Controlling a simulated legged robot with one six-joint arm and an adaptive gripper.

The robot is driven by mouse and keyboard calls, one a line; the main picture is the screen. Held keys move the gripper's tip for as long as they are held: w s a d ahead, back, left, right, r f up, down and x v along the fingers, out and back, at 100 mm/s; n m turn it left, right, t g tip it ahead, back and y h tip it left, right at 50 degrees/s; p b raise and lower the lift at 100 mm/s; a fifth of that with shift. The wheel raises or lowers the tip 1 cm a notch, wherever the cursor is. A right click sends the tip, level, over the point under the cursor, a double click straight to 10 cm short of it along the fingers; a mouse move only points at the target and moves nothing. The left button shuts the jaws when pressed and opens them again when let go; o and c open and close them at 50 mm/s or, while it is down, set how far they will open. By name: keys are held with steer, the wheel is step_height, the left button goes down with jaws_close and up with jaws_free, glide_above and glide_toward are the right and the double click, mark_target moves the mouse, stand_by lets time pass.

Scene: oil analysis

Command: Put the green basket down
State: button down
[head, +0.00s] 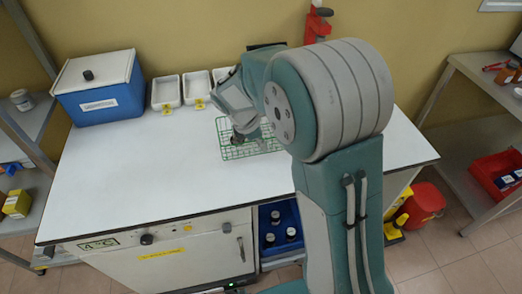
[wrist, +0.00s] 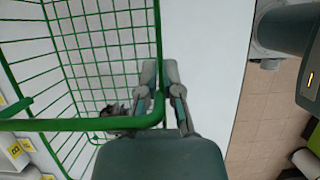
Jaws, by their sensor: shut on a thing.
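The green wire basket (head: 228,151) is at the back middle of the white worktop, partly hidden by my arm in the head view. I cannot tell whether its bottom touches the worktop. In the wrist view the basket (wrist: 105,51) fills the left half, with a small dark and grey object (wrist: 113,110) seen through its wires. My gripper (wrist: 160,85) is shut on the basket's green rim at its corner. In the head view my gripper (head: 240,136) is small and partly hidden by my wrist.
A blue cooler box (head: 100,95) with a white lid stands at the worktop's back left. White trays (head: 180,91) with yellow tags line the back edge. The white worktop (head: 130,165) is clear at left and front. A blue crate (head: 267,258) with bottles sits below.

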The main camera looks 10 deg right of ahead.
mark_target(261, 151)
steer(key=shift+w+a+f, duration=0.1)
steer(key=shift+w+f, duration=0.15)
steer(key=shift+f, duration=1.6)
steer(key=c, duration=0.8)
jaws_free()
